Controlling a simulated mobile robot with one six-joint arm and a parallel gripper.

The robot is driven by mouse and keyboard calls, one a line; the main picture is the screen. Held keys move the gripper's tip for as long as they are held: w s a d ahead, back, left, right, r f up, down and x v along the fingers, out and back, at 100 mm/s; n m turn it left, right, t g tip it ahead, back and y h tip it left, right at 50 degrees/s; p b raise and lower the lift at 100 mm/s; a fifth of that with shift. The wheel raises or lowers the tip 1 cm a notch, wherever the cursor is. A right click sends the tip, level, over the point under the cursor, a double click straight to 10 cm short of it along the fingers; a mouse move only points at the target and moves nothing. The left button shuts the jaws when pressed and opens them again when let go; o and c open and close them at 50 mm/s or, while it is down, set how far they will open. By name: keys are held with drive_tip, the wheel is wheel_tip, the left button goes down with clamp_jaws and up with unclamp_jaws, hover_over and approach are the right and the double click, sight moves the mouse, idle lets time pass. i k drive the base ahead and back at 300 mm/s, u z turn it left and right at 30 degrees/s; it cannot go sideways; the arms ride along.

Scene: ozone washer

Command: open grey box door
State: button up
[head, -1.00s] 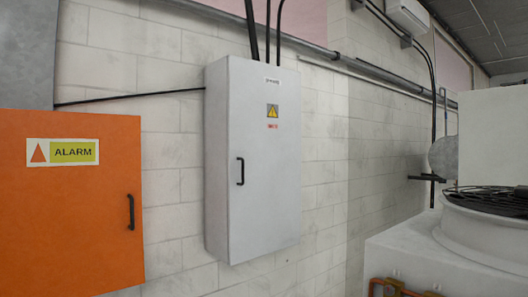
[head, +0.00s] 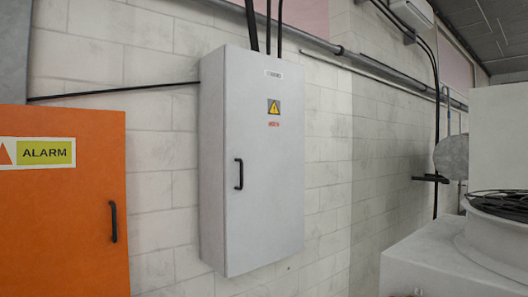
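The grey box (head: 212,170) is a tall cabinet mounted on the white block wall, near the middle of the head view. Its door (head: 268,205) is closed and faces me, turned slightly to the right. A black vertical handle (head: 239,174) sits on the door's left side, about halfway down. A yellow warning triangle (head: 273,106) and a small red label are on the upper part of the door. My gripper is not in view.
An orange alarm box (head: 60,220) with its own black handle stands at the left. A large whitish machine (head: 430,262) with a round fan housing fills the lower right. Black cables (head: 268,25) enter the grey box from above. Wall shows between the boxes.

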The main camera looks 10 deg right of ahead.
sight(265, 140)
drive_tip(key=z, duration=0.1)
drive_tip(key=i, duration=0.15)
drive_tip(key=u, duration=0.25)
drive_tip(key=k, duration=0.9)
drive_tip(key=u, duration=0.6)
drive_tip(key=k, duration=0.5)
drive_tip(key=u, duration=0.4)
drive_tip(key=i, duration=1)
drive_tip(key=z, duration=0.35)
drive_tip(key=i, duration=0.6)
drive_tip(key=z, duration=0.75)
drive_tip(key=i, duration=0.45)
drive_tip(key=z, duration=0.15)
